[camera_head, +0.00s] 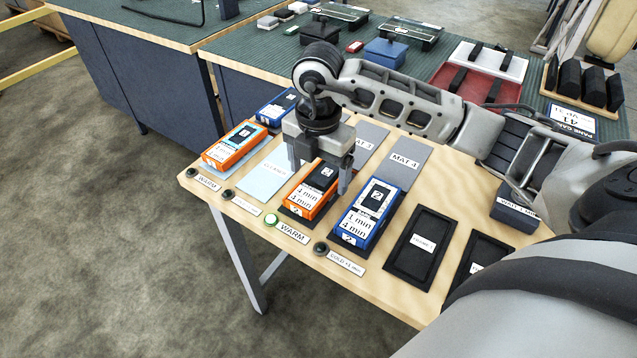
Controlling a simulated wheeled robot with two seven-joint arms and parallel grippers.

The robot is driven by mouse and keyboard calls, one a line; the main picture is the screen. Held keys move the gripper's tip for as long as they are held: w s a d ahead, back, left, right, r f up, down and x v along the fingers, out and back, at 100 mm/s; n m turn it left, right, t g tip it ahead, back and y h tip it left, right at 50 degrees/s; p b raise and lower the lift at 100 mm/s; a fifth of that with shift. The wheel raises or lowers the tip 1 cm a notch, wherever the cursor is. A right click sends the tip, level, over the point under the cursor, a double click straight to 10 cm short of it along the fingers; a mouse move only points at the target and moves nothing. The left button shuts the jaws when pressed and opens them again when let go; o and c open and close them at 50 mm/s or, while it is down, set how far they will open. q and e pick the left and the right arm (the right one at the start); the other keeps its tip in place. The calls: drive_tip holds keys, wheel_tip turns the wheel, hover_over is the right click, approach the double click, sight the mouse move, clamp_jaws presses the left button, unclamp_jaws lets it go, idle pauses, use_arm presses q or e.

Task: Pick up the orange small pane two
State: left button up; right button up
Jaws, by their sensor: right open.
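An orange box with a white label reading "4 min" and a black top patch marked 2 (306,199) lies on a dark mat on the wooden table, just behind a label reading WARM. My right gripper (319,175) points down over the far part of this orange box. Its jaws are open, with one finger at each side of the box; I cannot tell whether they touch it. The gripper hides part of the box's far end. Another orange box (228,155) lies further left, with a different black patch. My left gripper is not in view.
A blue box marked 2 (367,212) lies close to the right of the gripper. A pale blue mat (263,182) on the left is bare. Black trays (421,262) at the right look empty. Grey mats (403,163) lie behind. A green-topped bench (270,55) stands beyond.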

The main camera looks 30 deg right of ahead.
wheel_tip(320, 180, down, 2)
drive_tip(key=shift+f, duration=0.15)
drive_tip(key=c, duration=1.2)
